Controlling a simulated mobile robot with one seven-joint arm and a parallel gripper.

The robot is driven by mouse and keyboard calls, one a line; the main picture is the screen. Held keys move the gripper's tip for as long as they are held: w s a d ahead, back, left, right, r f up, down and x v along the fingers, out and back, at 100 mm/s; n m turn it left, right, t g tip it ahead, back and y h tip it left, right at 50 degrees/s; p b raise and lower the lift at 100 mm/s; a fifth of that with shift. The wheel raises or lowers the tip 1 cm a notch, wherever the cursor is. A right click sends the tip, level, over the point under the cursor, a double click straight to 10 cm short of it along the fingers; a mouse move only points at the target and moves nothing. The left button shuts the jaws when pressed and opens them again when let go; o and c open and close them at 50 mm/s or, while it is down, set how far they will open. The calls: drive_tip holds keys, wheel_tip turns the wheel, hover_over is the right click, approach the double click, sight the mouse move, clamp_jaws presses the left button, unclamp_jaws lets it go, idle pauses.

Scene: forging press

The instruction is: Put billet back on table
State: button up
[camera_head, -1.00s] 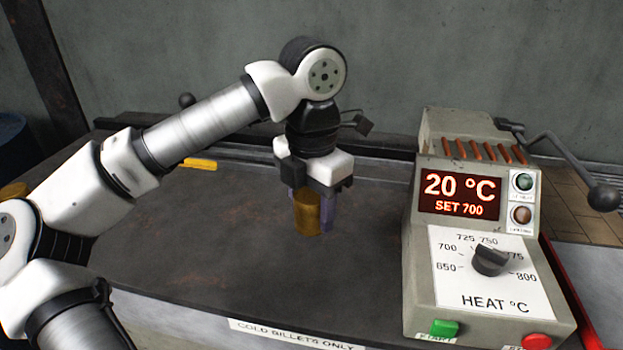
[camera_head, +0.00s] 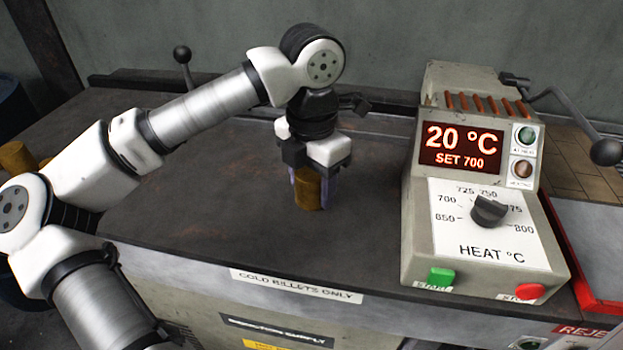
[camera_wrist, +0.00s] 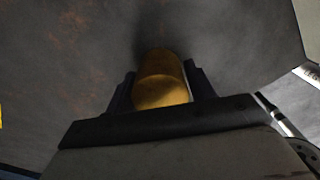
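The billet (camera_head: 308,188) is a short brass-coloured cylinder, held upright over the dark table top (camera_head: 220,200). My gripper (camera_head: 309,198) points down, with one finger on each side of the billet, and appears shut on it. In the wrist view the billet (camera_wrist: 162,82) sits between the two dark fingers, with no clear gap on either side. The table top (camera_wrist: 60,60) fills the background there. I cannot tell whether the billet's lower end touches the table.
The heater control box (camera_head: 480,190) stands just right, reading 20 °C, set 700. Brass-coloured pieces (camera_head: 15,157) lie at the far left, partly behind my arm. A "COLD BILLETS ONLY" label (camera_head: 295,286) marks the table front. A lever (camera_head: 184,62) rises at the back. Table around the billet is clear.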

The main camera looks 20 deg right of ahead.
drive_tip(key=shift+o, duration=1.4)
drive_tip(key=shift+r, duration=0.15)
